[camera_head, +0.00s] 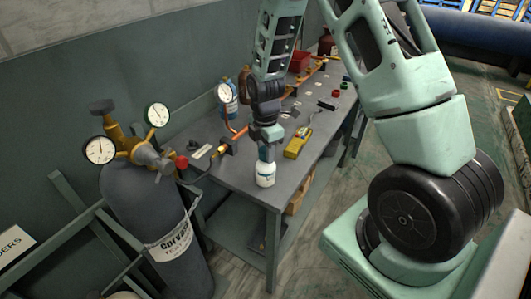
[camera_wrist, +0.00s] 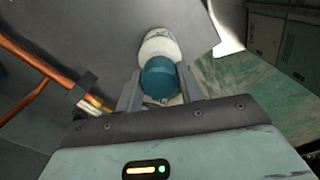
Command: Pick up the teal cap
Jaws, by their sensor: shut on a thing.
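The teal cap (camera_wrist: 160,77) shows in the wrist view between the two fingers of my gripper (camera_wrist: 160,90). My gripper is shut on it. Just beyond the cap is a white bottle (camera_wrist: 158,44), and I cannot tell whether the cap still touches it. In the head view my gripper (camera_head: 266,150) points down over the white bottle (camera_head: 265,175), which stands at the near edge of the workbench (camera_head: 232,182). The cap is hidden by my gripper in the head view.
A yellow meter (camera_head: 297,143) lies to the right of the bottle. Copper piping (camera_wrist: 35,62) runs along the left. A grey gas cylinder (camera_head: 155,215) with gauges stands left of the bench. Red and green caps lie farther back. Open floor lies to the right.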

